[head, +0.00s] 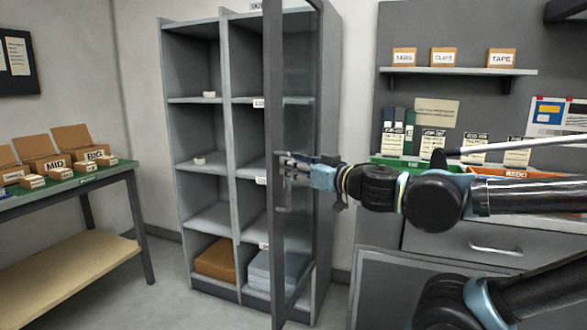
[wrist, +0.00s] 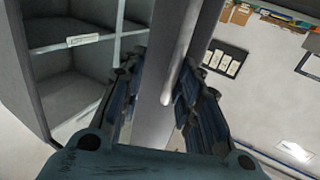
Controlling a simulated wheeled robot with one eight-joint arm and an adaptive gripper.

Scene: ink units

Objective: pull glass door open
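The glass door (head: 296,60) has a dark frame and stands swung out from the grey shelf cabinet (head: 228,60), at a steep angle to its front. My gripper (head: 291,163) is at the door's frame, about halfway up. In the wrist view, my gripper (wrist: 160,110) has its two fingers spread wide. The door's frame and a pale rounded bar handle (wrist: 181,55) show between them. The right finger is close to the handle; whether it touches is unclear. The left finger is on the cabinet side. The handle's lower end lies between the fingers.
A green-topped table (head: 70,183) with labelled boxes stands at the left. A workbench with a drawer (head: 470,243) and a shelf (head: 458,71) of small boxes are at the right. Brown (head: 216,259) and grey stacks lie in the cabinet's bottom. Floor is clear before the cabinet's left side.

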